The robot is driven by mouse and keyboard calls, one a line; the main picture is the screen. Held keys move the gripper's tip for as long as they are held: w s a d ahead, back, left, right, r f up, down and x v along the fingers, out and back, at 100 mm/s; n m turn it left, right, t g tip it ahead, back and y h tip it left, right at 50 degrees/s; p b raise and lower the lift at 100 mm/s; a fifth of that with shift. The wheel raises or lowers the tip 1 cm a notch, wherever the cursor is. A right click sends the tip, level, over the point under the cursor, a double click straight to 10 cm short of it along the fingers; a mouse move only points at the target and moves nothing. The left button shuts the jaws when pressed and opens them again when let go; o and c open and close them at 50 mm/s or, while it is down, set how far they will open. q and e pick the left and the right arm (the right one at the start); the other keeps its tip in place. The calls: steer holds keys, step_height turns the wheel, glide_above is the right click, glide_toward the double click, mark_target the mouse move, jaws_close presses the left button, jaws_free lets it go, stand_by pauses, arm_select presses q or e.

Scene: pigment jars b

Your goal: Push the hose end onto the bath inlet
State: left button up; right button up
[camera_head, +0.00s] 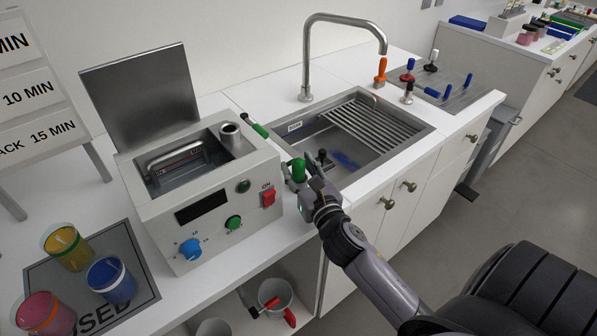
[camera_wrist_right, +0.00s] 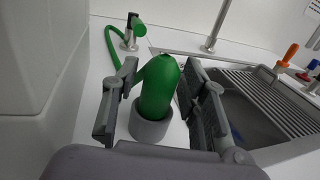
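The green hose end (camera_head: 299,170) stands upright beside the right side of the grey bath (camera_head: 160,213). In the right wrist view the hose end (camera_wrist_right: 158,85) sits in a grey round collar or holder (camera_wrist_right: 150,130). My right gripper (camera_head: 312,172) is at the hose end; in the wrist view its two fingers (camera_wrist_right: 162,98) stand apart on either side of it, with a gap showing on the left. A short metal pipe stub (camera_head: 230,136) rises from the bath's top right; I cannot tell whether this is the inlet. My left gripper is out of view.
A green hose (camera_wrist_right: 117,45) curves to a small metal valve (camera_wrist_right: 131,40) behind. The sink (camera_head: 330,165) with a tall faucet (camera_head: 308,70) lies to the right. Yellow (camera_head: 68,250), blue (camera_head: 112,281) and red (camera_head: 45,315) jars stand at the front left. The bath lid (camera_head: 140,95) is raised.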

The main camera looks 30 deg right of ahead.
jaws_close()
steer(key=shift+r, duration=0.15)
stand_by(0.4)
